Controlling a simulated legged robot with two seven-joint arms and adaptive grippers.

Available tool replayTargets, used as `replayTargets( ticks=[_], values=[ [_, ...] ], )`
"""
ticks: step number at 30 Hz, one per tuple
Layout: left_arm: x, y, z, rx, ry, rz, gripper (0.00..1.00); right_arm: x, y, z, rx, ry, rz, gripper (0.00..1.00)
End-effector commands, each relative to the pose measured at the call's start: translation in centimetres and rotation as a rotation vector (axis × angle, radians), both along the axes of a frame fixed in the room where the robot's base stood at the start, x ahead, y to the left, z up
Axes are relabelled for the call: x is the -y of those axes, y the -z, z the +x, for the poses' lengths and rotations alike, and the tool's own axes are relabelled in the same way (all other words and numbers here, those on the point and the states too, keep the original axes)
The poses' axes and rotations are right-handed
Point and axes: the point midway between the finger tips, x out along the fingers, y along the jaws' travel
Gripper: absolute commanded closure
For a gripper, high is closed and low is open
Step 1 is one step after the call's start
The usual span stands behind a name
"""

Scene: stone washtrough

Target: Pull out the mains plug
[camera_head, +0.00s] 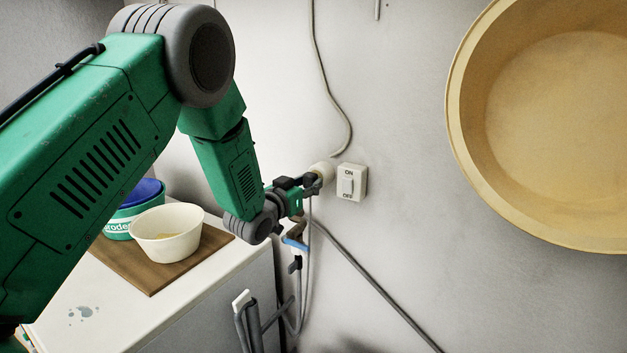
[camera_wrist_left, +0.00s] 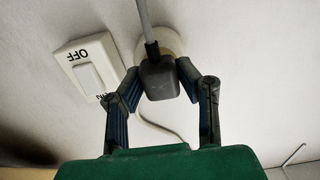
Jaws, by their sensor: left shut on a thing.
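The mains plug (camera_wrist_left: 160,80) is a dark grey block with a grey cord. In the left wrist view it sits against a round cream socket (camera_wrist_left: 168,42) on the wall. The socket also shows in the head view (camera_head: 322,172). My left gripper (camera_head: 312,184) is at the socket in the head view, and its fingers (camera_wrist_left: 160,84) are shut on the plug's two sides in the left wrist view. Whether the plug's pins are inside the socket cannot be seen. My right gripper is not in view.
A white ON/OFF switch (camera_head: 351,183) is on the wall just right of the socket. A large yellowish basin (camera_head: 462,100) fills the upper right. A white bowl (camera_head: 168,232) and a teal tub (camera_head: 118,226) stand on a brown board (camera_head: 152,282) on a white surface.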

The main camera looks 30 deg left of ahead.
Motion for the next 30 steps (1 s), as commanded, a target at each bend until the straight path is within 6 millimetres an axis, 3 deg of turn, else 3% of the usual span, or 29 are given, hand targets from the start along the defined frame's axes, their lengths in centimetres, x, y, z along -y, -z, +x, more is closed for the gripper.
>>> replayTargets(
  ticks=[30],
  values=[
    [-0.2, 0.0, -4.1, -0.001, 0.0, 0.0, 1.0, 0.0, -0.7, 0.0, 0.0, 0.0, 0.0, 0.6]
  ],
)
